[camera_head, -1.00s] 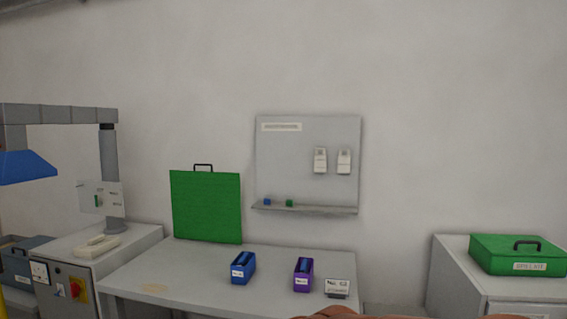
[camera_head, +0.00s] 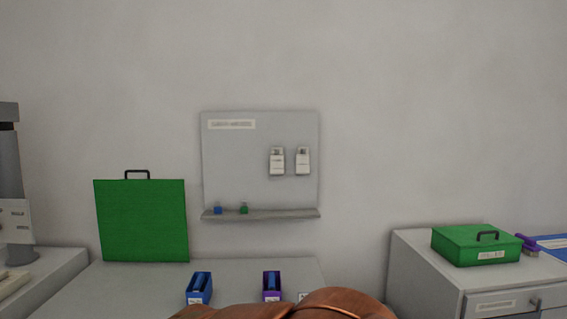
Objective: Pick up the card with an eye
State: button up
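No card with an eye can be made out in the head view. Two white tags hang side by side on the grey wall board (camera_head: 230,160), a left tag (camera_head: 277,161) and a right tag (camera_head: 303,161); their markings are too small to read. A small white label stands at the table's front, mostly hidden behind a copper-brown rounded shape at the bottom edge. My gripper is not in view.
A grey table (camera_head: 120,290) carries a green upright panel (camera_head: 142,222), a blue holder (camera_head: 199,289) and a purple holder (camera_head: 271,287). A small blue block (camera_head: 218,210) and green block (camera_head: 244,208) sit on the board's shelf. A green case (camera_head: 476,246) rests on the right cabinet (camera_head: 425,270).

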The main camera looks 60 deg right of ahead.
aim_at(302, 162)
jog(key=z, duration=0.45)
jog(key=i, duration=0.8)
jog(key=z, duration=0.7)
